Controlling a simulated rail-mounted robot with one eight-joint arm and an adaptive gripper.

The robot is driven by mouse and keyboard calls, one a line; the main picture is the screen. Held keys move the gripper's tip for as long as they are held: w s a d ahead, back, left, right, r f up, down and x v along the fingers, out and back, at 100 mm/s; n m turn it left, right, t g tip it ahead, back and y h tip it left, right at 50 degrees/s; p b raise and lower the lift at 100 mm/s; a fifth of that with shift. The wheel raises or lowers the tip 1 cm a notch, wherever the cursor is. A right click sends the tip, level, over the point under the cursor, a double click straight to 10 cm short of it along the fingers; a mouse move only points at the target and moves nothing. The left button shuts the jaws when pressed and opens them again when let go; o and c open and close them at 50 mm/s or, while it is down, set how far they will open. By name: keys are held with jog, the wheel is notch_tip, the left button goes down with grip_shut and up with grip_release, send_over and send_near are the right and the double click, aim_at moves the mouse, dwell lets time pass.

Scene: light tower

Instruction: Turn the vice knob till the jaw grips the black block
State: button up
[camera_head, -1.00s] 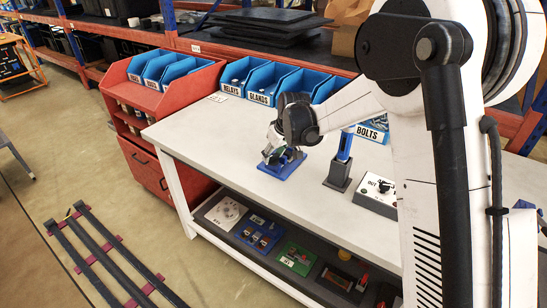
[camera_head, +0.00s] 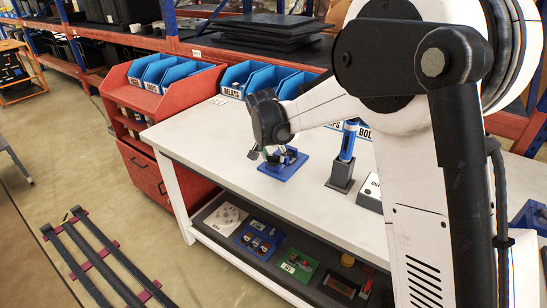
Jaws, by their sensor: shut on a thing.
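The vice sits on a blue base plate (camera_head: 285,171) at the front edge of the white bench, left of the middle. Its jaws and the black block are too small and partly covered to tell apart. My gripper (camera_head: 257,153) is at the vice's left side, tilted down, with its fingers shut at the end where the knob would be. The knob itself is hidden by the fingers. I cannot tell the gap between jaw and block.
A blue upright tool (camera_head: 348,143) in a dark stand is right of the vice, with a switch box (camera_head: 370,191) beyond it. Blue bins (camera_head: 238,77) line the bench's back. The white bench top (camera_head: 205,135) is clear left of the vice.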

jog(key=m+h, duration=0.1)
jog(key=m, duration=0.1)
jog(key=m+g+h+b, duration=0.1)
jog(key=m, duration=0.2)
jog(key=shift+a+m, duration=0.1)
jog(key=shift+m, duration=0.2)
jog(key=shift+m+g+h, duration=0.4)
jog(key=shift+m+g, duration=0.4)
jog(key=shift+m, duration=1.3)
jog(key=o, duration=1.1)
jog(key=shift+o, duration=0.2)
jog(key=v, duration=1.2)
